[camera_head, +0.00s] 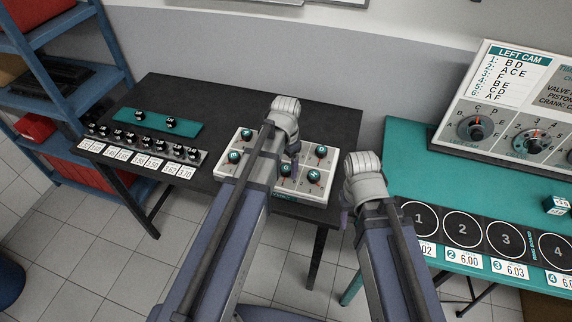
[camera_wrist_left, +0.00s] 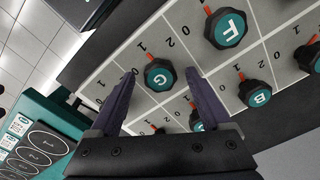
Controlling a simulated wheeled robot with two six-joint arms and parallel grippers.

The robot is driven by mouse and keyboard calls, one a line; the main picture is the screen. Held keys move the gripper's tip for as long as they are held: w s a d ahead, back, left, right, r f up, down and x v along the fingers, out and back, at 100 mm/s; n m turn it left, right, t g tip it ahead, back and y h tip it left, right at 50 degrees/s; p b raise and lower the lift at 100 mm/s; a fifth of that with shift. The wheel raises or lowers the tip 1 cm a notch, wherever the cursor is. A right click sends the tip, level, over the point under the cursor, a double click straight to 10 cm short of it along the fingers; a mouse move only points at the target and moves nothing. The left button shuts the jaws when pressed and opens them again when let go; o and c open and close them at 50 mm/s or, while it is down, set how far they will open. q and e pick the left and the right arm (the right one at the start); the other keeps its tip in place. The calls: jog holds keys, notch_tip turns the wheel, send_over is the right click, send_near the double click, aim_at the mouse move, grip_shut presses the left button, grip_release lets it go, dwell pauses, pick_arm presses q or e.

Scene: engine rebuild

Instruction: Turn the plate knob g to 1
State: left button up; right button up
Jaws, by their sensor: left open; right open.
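Knob g (camera_wrist_left: 160,75) is a dark knob with a teal cap marked G, on the light plate (camera_wrist_left: 225,75) of lettered knobs. In the left wrist view its red pointer is turned up and slightly left, toward a digit that looks like 1. My left gripper (camera_wrist_left: 161,76) is open, with its fingertips on either side of the knob; whether they touch it I cannot tell. In the head view my left gripper (camera_head: 293,148) is over the plate (camera_head: 268,163), and its arm hides part of it. My right gripper (camera_head: 346,212) is open at the right of the plate, in front of the dark table.
The teal table (camera_head: 425,185) at right holds a panel with dials (camera_head: 520,100) and numbered circles.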

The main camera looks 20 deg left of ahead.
aim_at(287, 168)
pick_arm(q)
jog(key=shift+r, duration=0.1)
notch_tip(287, 168, up, 8)
jog(key=p, duration=0.8)
jog(key=shift+f, duration=0.2)
jog(key=shift+s+d+f, duration=0.1)
jog(key=shift+s+d, duration=0.05)
jog(key=s+d+f+n+y+b, duration=0.1)
jog(key=s+d+f+n+b, duration=0.2)
jog(key=s+d, duration=0.7)
jog(key=s+f+b, duration=0.1)
jog(key=s, duration=0.3)
jog(key=shift+d, duration=0.15)
jog(key=shift+w+r, duration=0.1)
jog(key=shift+w, duration=0.05)
dwell(0.9)
